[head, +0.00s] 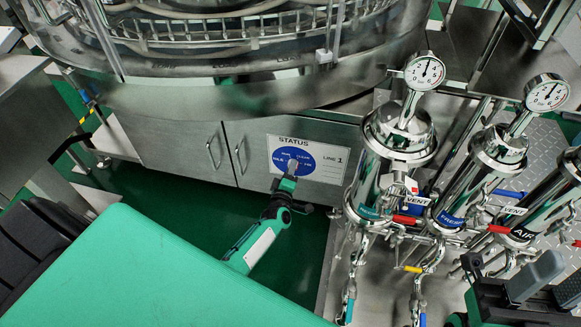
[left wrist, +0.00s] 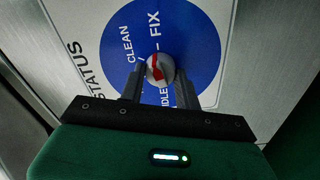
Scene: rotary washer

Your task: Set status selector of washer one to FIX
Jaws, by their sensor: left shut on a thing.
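The status plate of washer one (head: 325,168) is on the cabinet front, with a blue disc (head: 306,161) on it. In the left wrist view, the blue disc (left wrist: 203,48) shows CLEAN at left, FIX at top and IDLE below, partly hidden by the fingers. The round selector knob (left wrist: 160,67) at its centre is grey with a red mark. The mark slants from upper left to lower right; which end points is unclear. My left gripper (head: 290,172) is at the disc, its fingers (left wrist: 156,84) shut on the knob. My right gripper (head: 548,283) is at the lower right, apparently open and empty.
Steel filter housings (head: 392,150) with gauges (head: 424,72), valves and pipes stand right of the plate, close to my left gripper. The washer's steel rim (head: 230,92) overhangs above. Two cabinet handles (head: 240,157) are left of the plate. Green floor (head: 160,190) lies open below.

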